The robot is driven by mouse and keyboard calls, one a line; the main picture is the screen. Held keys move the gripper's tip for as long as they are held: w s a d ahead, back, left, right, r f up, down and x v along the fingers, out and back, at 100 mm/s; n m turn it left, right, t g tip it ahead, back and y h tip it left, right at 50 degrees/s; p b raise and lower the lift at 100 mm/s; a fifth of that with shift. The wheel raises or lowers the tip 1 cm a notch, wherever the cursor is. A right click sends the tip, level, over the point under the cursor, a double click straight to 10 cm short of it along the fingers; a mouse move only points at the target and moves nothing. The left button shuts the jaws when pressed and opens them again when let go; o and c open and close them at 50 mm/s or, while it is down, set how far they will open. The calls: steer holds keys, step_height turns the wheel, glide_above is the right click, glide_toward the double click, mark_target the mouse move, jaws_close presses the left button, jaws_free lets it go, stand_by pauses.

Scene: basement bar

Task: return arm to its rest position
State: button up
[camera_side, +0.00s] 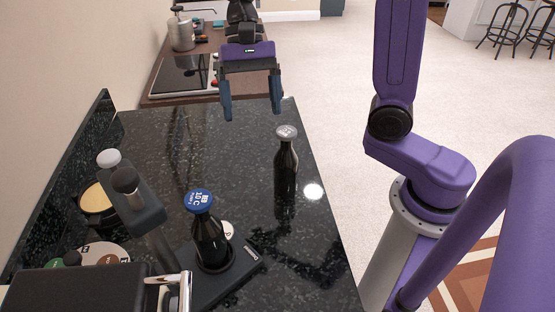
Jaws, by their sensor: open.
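My gripper (251,112) is open and empty, with its fingers pointing down. In the side view it hangs above the far end of the black counter (160,145). A dark bottle with a silver-grey cap (286,165) stands upright on the counter, nearer the camera and a little to the right of my gripper. A dark bottle with a blue cap (209,236) stands upright in the holder of a black stand (238,278) in the foreground. My gripper is clear of both bottles.
A dark device with knobs and a chrome handle (80,290) fills the lower left. Round coloured labels lie beside it. A cooktop (185,75) and a metal pot (181,35) are at the back. The counter's middle is mostly clear.

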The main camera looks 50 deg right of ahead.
steer(key=s+d+f+n+t+h, duration=0.1)
steer(key=s+d+f+n+t, duration=0.1)
steer(key=s+n, duration=0.7)
steer(key=s+d+f+n+t+h, duration=0.2)
steer(key=s+d+f+n, duration=0.2)
steer(key=s+n, duration=0.5)
steer(key=shift+s+d+f+n, duration=0.2)
steer(key=shift+d+f+n, duration=0.15)
steer(key=shift+d+n, duration=0.4)
